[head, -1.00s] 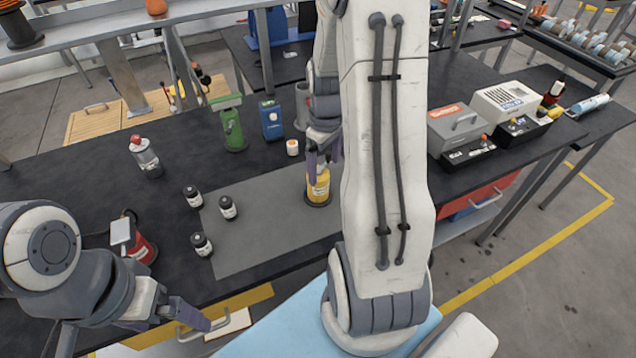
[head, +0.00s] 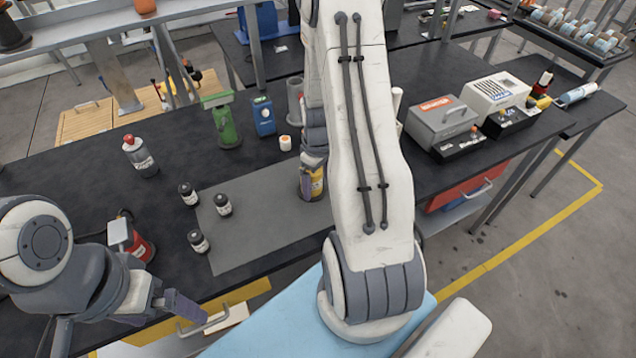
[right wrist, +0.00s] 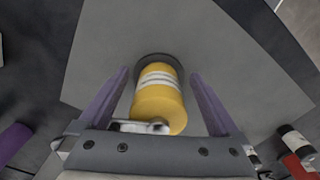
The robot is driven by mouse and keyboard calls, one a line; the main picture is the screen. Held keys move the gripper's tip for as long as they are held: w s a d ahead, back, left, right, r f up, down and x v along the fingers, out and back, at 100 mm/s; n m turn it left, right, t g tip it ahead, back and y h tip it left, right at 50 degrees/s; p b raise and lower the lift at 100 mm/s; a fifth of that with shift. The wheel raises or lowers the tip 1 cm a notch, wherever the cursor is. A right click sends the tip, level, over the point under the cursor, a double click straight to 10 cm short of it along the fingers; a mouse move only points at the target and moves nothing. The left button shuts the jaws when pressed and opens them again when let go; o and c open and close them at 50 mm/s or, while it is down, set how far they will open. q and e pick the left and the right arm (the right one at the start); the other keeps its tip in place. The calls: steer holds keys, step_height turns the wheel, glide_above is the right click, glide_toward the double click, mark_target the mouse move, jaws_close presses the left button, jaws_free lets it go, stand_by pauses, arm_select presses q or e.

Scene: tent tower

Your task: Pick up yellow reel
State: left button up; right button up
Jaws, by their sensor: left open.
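The yellow reel (head: 317,184) stands on the grey mat in the head view, partly hidden by my right gripper (head: 311,172) and arm. In the right wrist view the reel (right wrist: 160,98) shows its yellow body, white bands and dark base. It lies between the purple fingers of my right gripper (right wrist: 158,76), with a narrow gap on each side. The right gripper is open around it. My left gripper (head: 188,309) is open and empty at the table's front edge, left of the mat.
Several dark jars (head: 222,204) stand on the left part of the grey mat (head: 265,235) and beside it. A green tool (head: 226,122), a blue box (head: 263,116) and a small orange-topped jar (head: 285,143) stand behind. A red can (head: 142,246) is near my left arm.

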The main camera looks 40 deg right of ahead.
jaws_close()
steer(key=shift+r, duration=0.2)
